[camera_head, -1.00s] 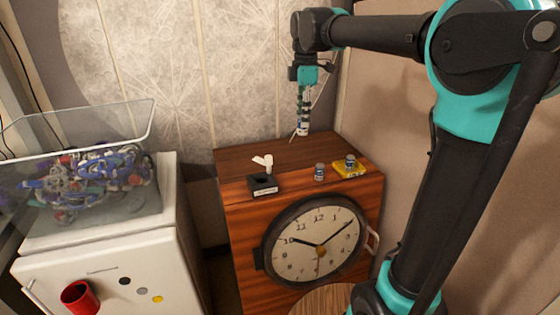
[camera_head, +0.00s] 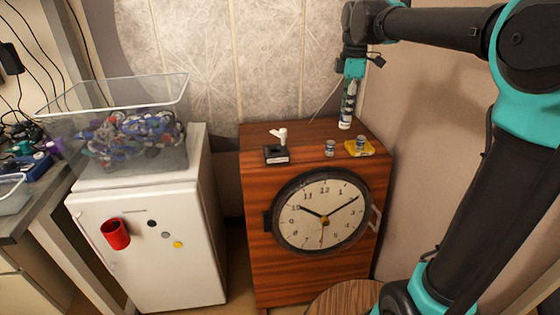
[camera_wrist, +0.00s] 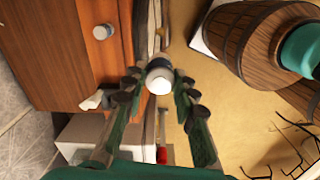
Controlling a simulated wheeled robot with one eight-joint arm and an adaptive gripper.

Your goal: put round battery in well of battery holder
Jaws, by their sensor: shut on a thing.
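In the wrist view, the same battery (camera_wrist: 159,77) sits between the fingertips. The black battery holder (camera_head: 276,154) stands at the front left of the cabinet top, away from my gripper. I cannot make out the inside of its well.
A white forked object (camera_head: 280,136) stands just behind the holder. The yellow pad (camera_head: 368,150) lies at the right front edge. A large clock (camera_head: 322,213) is on the cabinet front. A white fridge (camera_head: 150,240) with a clear bin (camera_head: 165,155) stands left. A wall is close behind.

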